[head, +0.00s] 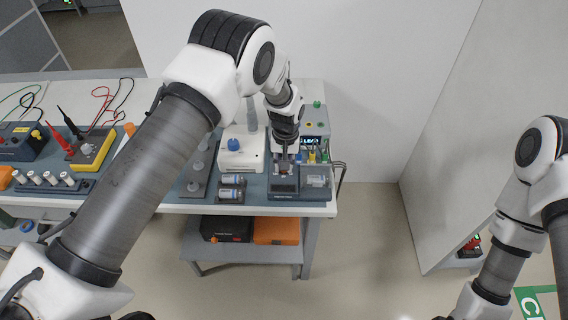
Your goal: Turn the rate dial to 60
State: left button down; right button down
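My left arm reaches across the bench, and its gripper (284,165) points down over a dark grey unit (284,190) at the bench's right end. The fingers are small and dark here, so I cannot tell whether they are open or shut, or whether they touch the unit. No rate dial or scale mark is readable; the gripper hides part of the unit's top. A blue knob (233,145) sits on a white device (241,160) just left of the gripper. My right arm is at the right edge, and its gripper is out of view.
Vials (231,181) lie in a dark holder left of the unit. A small screen (316,143) and colored parts stand behind it. A yellow-grey meter (92,152) with leads is at left. Orange (277,231) and black boxes sit on the lower shelf.

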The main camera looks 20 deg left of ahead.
pick_arm(q)
jog(key=m, duration=0.3)
jog(key=shift+s+f+m, duration=0.2)
jog(key=shift+m, duration=0.2)
jog(key=m+p, duration=0.1)
jog(key=m, duration=0.3)
jog(key=shift+m, duration=0.3)
jog(key=m, duration=0.4)
jog(key=shift+a+p, duration=0.1)
jog(key=shift+p, duration=0.3)
jog(key=shift+m+p, duration=0.35)
jog(key=shift+m, duration=1.75)
jog(key=shift+f, duration=0.1)
jog(key=c, duration=1)
grip_release()
jog(key=shift+w, duration=0.2)
